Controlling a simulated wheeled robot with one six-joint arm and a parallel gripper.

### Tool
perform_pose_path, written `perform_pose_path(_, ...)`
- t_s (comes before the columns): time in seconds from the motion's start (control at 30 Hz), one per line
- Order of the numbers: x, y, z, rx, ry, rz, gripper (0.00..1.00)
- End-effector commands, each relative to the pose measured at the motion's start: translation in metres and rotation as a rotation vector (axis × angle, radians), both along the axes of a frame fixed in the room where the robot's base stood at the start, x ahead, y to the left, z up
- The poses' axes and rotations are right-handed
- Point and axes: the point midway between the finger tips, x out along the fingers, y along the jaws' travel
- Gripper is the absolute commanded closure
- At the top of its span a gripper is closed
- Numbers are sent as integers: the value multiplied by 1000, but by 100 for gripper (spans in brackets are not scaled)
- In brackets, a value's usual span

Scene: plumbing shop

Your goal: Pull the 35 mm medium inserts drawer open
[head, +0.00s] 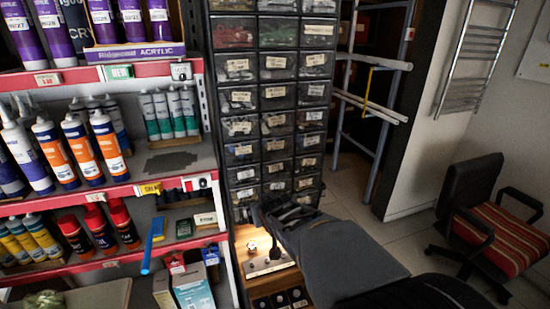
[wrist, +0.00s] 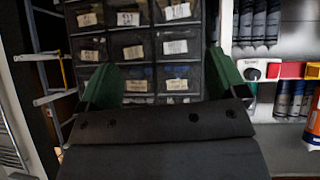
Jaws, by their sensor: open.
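The dark drawer cabinet (head: 249,150) stands in the middle of the head view, with several rows of small drawers carrying pale labels. The label writing is too small to read, so I cannot tell which one is the 35 mm medium inserts drawer. My gripper (head: 272,212) is in front of the cabinet's lowest drawers and hides part of them. In the wrist view my gripper (wrist: 164,80) has its two green fingers wide apart, with labelled drawers (wrist: 175,47) showing between and beyond them. Nothing is held. All visible drawers look closed.
Red-edged shelves (head: 100,191) with tubes and bottles stand close on the left. A lit wooden compartment (head: 262,250) is below the drawers. A pipe rack (head: 372,110) stands to the right, and a striped chair (head: 510,235) at far right. Some floor between them is clear.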

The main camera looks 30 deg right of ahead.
Motion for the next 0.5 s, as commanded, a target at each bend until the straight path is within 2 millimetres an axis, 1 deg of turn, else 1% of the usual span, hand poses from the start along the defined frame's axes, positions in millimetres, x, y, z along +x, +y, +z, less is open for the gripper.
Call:
perform_pose_path(0.03, 12, -22, 1, -19, -71, -20, 5)
perform_pose_path(0.1, 27, -48, 7, -54, -186, -32, 0)
perform_pose_path(0.2, 41, -78, 13, -82, -334, -23, 0)
perform_pose_path(0.33, 47, -107, 19, -96, -489, 2, 0)
perform_pose_path(0.4, 47, -118, 21, -98, -555, 17, 0)
perform_pose_path(0.5, 46, -128, 24, -98, -623, 36, 0)
